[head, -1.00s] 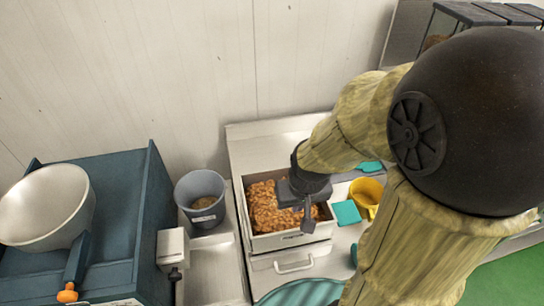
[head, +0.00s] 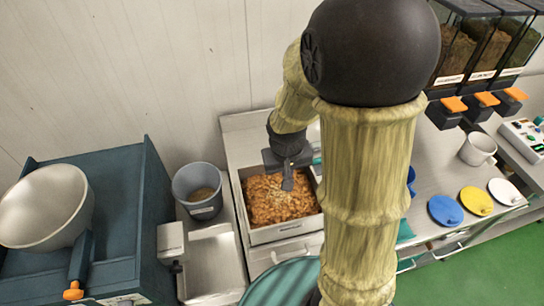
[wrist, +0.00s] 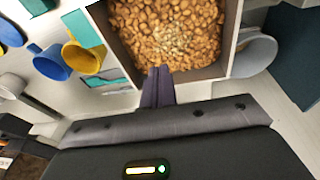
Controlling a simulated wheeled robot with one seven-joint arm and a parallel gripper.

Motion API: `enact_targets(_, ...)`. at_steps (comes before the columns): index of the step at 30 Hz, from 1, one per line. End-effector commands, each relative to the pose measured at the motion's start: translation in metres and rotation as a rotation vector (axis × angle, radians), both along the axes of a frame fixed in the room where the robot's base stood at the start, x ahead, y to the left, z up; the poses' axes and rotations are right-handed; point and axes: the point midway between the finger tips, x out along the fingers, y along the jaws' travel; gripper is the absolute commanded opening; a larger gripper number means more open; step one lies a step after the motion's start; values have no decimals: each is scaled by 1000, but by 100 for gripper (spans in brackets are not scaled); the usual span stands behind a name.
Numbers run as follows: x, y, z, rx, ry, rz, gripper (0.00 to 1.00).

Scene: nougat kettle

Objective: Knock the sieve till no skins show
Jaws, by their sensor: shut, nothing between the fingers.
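The sieve appears as a pale rectangular box (head: 281,233) in the middle of the head view, filled with brown nuts (head: 265,205). In the wrist view its rim (wrist: 205,74) and nuts (wrist: 135,25) fill the top middle. A patch of paler bits (wrist: 175,42) lies on the nuts there; I cannot tell whether they are all skins. My gripper (head: 288,187) is shut and empty. It is above the box in the head view, and its fingertips (wrist: 157,72) overlap the box's near rim in the wrist view. Contact cannot be told.
A grey bucket (head: 199,182) stands left of the box, beyond it a blue machine (head: 120,190) with a white bowl (head: 42,208). A yellow cup (wrist: 83,57) and blue cup (wrist: 50,63) stand on the box's other side. Dispensers (head: 480,50) are at the far right.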

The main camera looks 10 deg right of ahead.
Motion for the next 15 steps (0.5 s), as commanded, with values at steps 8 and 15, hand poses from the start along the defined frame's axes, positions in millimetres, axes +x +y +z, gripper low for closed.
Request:
enact_targets(8, 77, 0, 4, -220, -1, -20, 0)
enact_targets(15, 137, 8, 10, -430, -89, 4, 0)
